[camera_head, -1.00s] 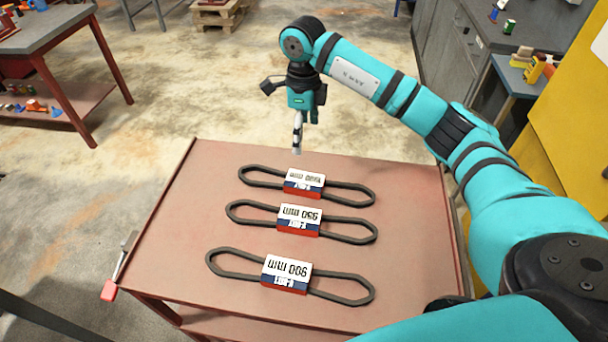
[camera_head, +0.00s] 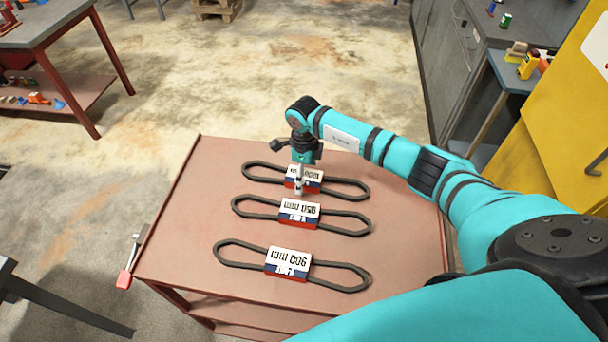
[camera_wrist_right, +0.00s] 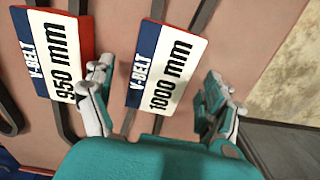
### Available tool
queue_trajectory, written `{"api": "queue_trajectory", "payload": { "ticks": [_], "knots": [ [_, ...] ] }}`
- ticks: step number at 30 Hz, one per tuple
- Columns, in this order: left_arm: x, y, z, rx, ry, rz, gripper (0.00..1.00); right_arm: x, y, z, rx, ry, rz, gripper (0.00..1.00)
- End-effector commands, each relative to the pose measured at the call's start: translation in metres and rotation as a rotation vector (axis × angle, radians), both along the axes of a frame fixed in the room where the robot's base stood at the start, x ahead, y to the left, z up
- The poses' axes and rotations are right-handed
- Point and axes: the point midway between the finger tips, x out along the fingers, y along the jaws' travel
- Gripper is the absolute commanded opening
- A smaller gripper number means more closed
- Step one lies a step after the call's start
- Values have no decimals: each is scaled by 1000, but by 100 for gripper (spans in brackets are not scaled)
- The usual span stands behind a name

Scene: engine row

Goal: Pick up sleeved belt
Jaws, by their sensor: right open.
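Three black belts in white, blue and red sleeves lie in a row on the red table (camera_head: 185,225). The farthest belt (camera_head: 347,188) has the 1000 mm sleeve (camera_wrist_right: 162,66). The middle belt's sleeve (camera_head: 299,212) reads 950 mm and the nearest belt's sleeve (camera_head: 289,262) reads 900 mm. My right gripper (camera_head: 299,189) points down over the farthest sleeve and partly hides it. In the wrist view, the open fingers of my right gripper (camera_wrist_right: 160,100) lie on either side of the 1000 mm sleeve, with the 950 mm sleeve (camera_wrist_right: 58,52) left of them. Contact cannot be told. My left gripper is out of view.
A tool with a red handle (camera_head: 125,278) is at the table's left edge. A yellow cabinet (camera_head: 560,130) and grey cabinets (camera_head: 455,60) stand at the right. Another workbench (camera_head: 50,25) is at the back left. The table left of the belts is clear.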

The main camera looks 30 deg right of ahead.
Motion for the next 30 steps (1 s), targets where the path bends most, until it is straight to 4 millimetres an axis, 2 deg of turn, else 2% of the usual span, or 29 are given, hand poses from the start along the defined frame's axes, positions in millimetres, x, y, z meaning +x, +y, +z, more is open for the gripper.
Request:
{"api": "queue_trajectory", "payload": {
  "ticks": [4, 11, 27, 30],
  "knots": [
    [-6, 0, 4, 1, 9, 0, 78, 0, 0, -13, 1, -1, 0, 87],
    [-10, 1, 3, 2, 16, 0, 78, 1, 0, -15, 0, -3, 0, 87],
    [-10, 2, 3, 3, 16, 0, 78, 1, 0, -14, 0, -3, 0, 19],
    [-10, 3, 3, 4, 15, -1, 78, 1, 0, -14, 0, -3, 0, 18]
  ]
}}
